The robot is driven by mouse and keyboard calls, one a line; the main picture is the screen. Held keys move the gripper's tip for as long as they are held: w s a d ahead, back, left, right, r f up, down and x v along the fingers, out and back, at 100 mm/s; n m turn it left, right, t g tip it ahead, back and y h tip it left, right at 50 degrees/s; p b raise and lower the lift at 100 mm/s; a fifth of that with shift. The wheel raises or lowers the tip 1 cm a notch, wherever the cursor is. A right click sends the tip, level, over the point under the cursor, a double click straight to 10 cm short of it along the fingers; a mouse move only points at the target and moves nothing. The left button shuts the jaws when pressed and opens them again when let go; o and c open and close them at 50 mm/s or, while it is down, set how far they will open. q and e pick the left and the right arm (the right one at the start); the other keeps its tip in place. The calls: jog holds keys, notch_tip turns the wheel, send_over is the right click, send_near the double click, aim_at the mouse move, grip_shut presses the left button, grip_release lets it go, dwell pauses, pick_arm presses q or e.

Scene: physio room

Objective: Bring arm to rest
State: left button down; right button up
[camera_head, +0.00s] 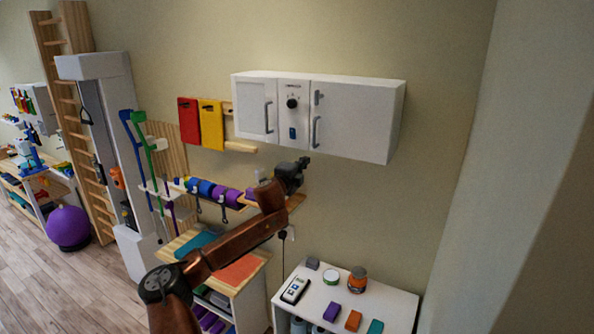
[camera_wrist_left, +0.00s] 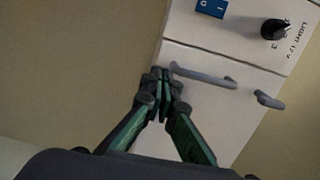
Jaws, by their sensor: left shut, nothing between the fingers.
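My left arm (camera_head: 235,240) comes up from the bottom of the head view, bent at the elbow. My left gripper (camera_head: 303,163) is at its end, just below the white wall cabinet (camera_head: 358,120). In the left wrist view the gripper (camera_wrist_left: 162,78) shows its dark green fingers shut together with nothing between them. The fingertips appear near the end of a grey cabinet handle (camera_wrist_left: 203,75); I cannot tell how far apart they are. Both cabinet doors look shut. My right gripper is in neither view.
A round black knob (camera_head: 292,103) and a blue switch (camera_head: 292,133) sit on the cabinet's middle panel. Below right, a white table (camera_head: 330,289) holds several small items. A shelf with coloured rolls (camera_head: 207,189) and crutches (camera_head: 150,150) stand left of the arm.

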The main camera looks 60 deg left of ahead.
pick_arm(q)
jog(key=shift+v, duration=2.55)
